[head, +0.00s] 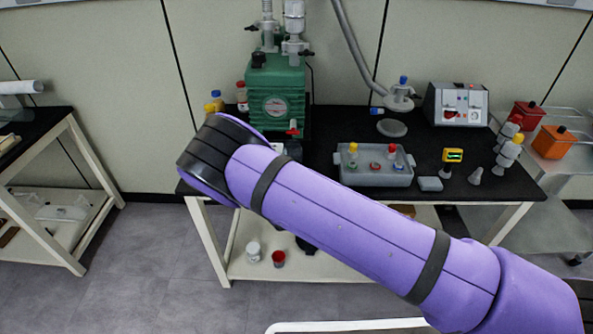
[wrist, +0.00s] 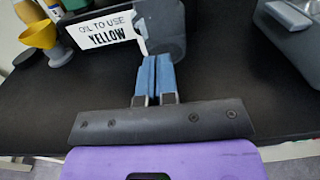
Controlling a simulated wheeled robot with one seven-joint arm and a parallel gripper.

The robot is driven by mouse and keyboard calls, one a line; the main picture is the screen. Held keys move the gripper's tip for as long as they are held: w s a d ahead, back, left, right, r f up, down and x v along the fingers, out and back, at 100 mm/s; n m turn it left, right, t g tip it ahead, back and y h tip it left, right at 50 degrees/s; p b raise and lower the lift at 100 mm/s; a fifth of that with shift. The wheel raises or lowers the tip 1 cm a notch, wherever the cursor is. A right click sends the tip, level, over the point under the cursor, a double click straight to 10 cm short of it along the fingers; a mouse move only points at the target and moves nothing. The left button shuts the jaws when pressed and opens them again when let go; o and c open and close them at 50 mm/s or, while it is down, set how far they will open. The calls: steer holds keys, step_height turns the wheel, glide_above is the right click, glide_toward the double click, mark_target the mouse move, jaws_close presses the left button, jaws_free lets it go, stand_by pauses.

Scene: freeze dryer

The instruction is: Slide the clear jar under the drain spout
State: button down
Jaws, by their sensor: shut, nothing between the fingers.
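In the wrist view my gripper (wrist: 157,75) has its two blue fingers pressed together with nothing between them. Just beyond the fingertips stands a grey see-through vessel (wrist: 172,38), which looks like the clear jar; I cannot tell whether the fingers touch it. In the head view my arm hides the gripper and most of that spot. The green pump (head: 277,98) stands at the back of the black table, with a red-handled valve (head: 293,129) low on its front that looks like the drain. The spout's opening is not clear in either view.
A sign reading "OIL TO USE YELLOW" (wrist: 108,32) stands left of the vessel, with a yellow funnel (wrist: 38,36) farther left. A grey tray (head: 376,180) with small bottles sits to the right. Bare black tabletop (wrist: 225,80) lies between vessel and tray.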

steer(key=s, duration=1)
steer(key=w+d+r+m+g+h, duration=0.35)
steer(key=d+r+m+h, duration=0.65)
steer(key=r, duration=0.5)
steer(key=s+d+r+m+g, duration=0.3)
steer(key=d+r+m+g, duration=0.2)
steer(key=d+r+m, duration=0.15)
steer(key=s+d+r+m+g, duration=0.4)
steer(key=d+r+m+g, duration=0.1)
steer(key=d+r, duration=0.3)
steer(key=s+d+r+m+g+y, duration=0.2)
steer(key=s+d+r+m+y, duration=0.15)
steer(key=s+r, duration=0.2)
steer(key=s+d+r+m+g+y, duration=0.1)
steer(key=s+d+r+m+y, duration=0.1)
steer(key=s+d+r+m, duration=0.4)
steer(key=s+a+r+m+t+y, duration=0.1)
steer(key=s+r+m+t+y, duration=0.1)
steer(key=s, duration=0.5)
steer(key=s+a+r+m+t+y, duration=0.2)
steer(key=s+r+y, duration=0.1)
steer(key=s, duration=0.5)
steer(key=shift+s+r+y, duration=0.15)
steer(key=shift+r+y, duration=0.15)
steer(key=shift+y, duration=0.05)
